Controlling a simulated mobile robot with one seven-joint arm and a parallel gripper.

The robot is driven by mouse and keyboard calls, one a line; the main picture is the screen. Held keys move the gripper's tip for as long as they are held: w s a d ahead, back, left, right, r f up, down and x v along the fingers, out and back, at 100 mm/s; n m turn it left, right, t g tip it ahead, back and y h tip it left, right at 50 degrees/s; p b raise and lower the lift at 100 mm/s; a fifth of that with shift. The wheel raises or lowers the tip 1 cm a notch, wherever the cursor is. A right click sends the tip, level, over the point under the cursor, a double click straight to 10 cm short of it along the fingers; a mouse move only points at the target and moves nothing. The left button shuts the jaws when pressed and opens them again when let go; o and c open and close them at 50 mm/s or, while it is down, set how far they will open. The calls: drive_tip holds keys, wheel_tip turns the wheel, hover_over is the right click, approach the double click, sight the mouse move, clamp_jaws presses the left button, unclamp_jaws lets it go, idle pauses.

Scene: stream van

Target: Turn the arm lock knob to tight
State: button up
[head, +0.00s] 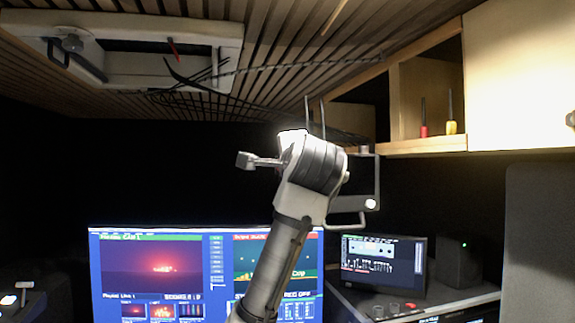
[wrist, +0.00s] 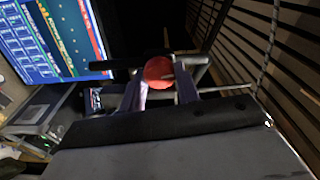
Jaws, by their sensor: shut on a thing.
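A round red knob (wrist: 158,71) shows end-on in the wrist view. My gripper (wrist: 160,84) has one finger on each side of it and is shut on it. A dark bar runs to each side behind the knob. I cannot make out a tight mark or how far the knob is turned. In the head view my arm rises through the middle, and I cannot pick out the red knob or the fingertips there.
A large lit monitor (head: 160,270) stands behind my arm, with a smaller screen (head: 381,262) and a speaker (head: 458,262) to the right. A wooden shelf (head: 425,146) holds red and yellow-handled tools. A white-framed hatch (head: 225,45) and hanging cables are at the slatted ceiling.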

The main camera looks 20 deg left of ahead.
drive_tip(key=shift+m, duration=0.8)
drive_tip(key=o, duration=1)
drive_tip(key=b+v, duration=0.5)
drive_tip(key=v, duration=0.8)
drive_tip(key=shift+s+d+b, duration=0.2)
drive_tip(key=shift+s+b, duration=0.15)
drive_tip(key=shift+b, duration=0.05)
